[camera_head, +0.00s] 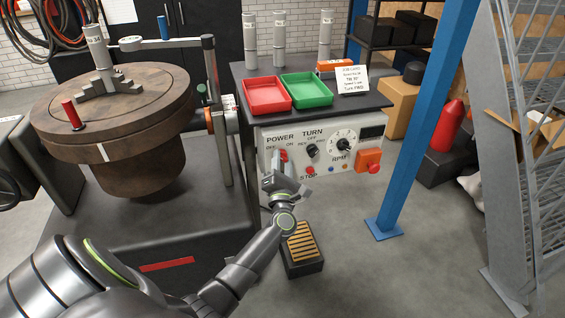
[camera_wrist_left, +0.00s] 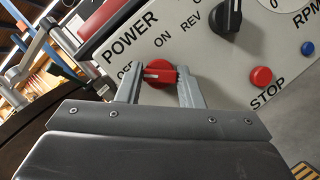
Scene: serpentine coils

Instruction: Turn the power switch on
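The power switch (camera_wrist_left: 160,74) is a red rotary knob with a white pointer line, under the word POWER with OFF and ON labels. The line lies toward the OFF side. In the head view the knob (camera_head: 284,156) shows partly at the left of the white control panel (camera_head: 325,178). My left gripper (camera_head: 277,167) is at the panel. In the left wrist view its two fingers (camera_wrist_left: 160,80) stand on either side of the knob, close against it, with no clear gap. Their tips partly cover the knob's edges. My right gripper is in neither view.
A black selector knob (camera_head: 312,150), a red stop button (camera_head: 310,171) and an RPM dial (camera_head: 344,143) sit to the right. Red (camera_head: 267,110) and green (camera_head: 322,103) trays lie above. A foot pedal (camera_head: 302,265) is on the floor; a blue post (camera_head: 425,130) stands right.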

